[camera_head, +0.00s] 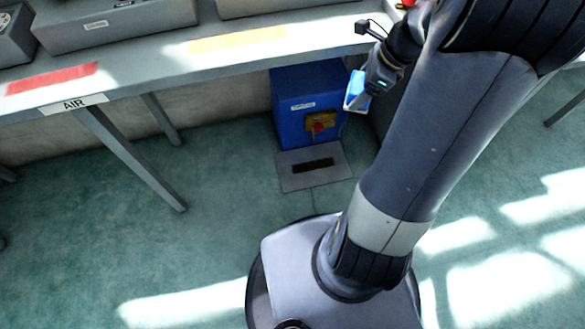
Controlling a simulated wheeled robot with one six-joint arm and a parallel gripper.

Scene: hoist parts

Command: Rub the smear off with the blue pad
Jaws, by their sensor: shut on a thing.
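My gripper (368,90) hangs in front of the bench edge, to the right of the blue box. It is shut on the blue pad (357,86), which shows as a small light blue block with a pale edge. A dark smear (313,165) lies on a grey plate (291,180) on the floor, in front of the blue box. The pad is above and to the right of the smear, apart from it. The fingertips are small and partly hidden by the pad.
The blue box (285,90) with a red knob (319,127) on a brass plate stands behind the grey plate. A grey bench (140,68) with slanting legs runs along the back, bearing grey cases (115,22). Green floor (90,240) is open at the left.

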